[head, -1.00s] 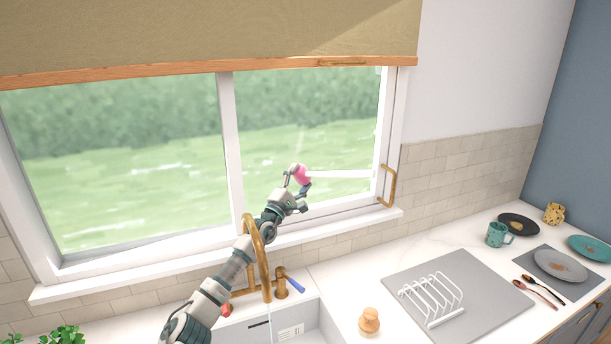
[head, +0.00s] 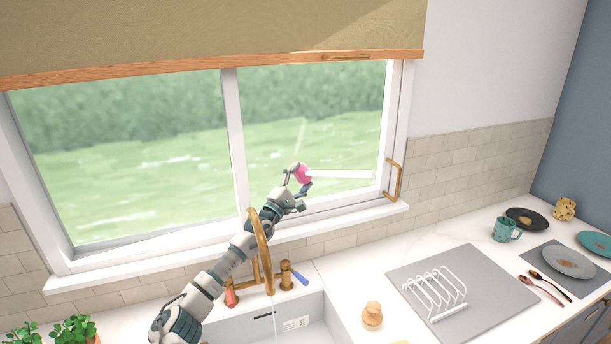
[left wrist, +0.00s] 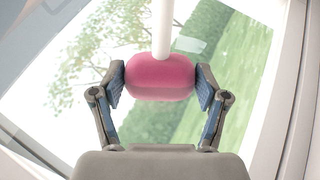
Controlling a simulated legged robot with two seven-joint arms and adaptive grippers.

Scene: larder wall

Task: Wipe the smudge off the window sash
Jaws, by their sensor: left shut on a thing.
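My left gripper (head: 302,180) is shut on the pink grip (left wrist: 160,78) of a tool, in front of the right pane of the window sash (head: 310,140). The pink part also shows in the head view (head: 303,173). A white rod (head: 345,175) runs from it to the right, toward the right side of the sash. In the left wrist view the rod (left wrist: 162,30) runs up and out of the picture, so its far end is hidden there. A pale see-through patch (left wrist: 189,45) shows beside the rod; I cannot tell whether it is the smudge. My right gripper is not in view.
A brass tap (head: 262,240) rises in front of my left arm, above the sink (head: 312,312). A brass sash handle (head: 394,180) is right of the rod. A blind (head: 200,35) hangs above. A white rack (head: 435,292) stands on a grey mat (head: 500,305).

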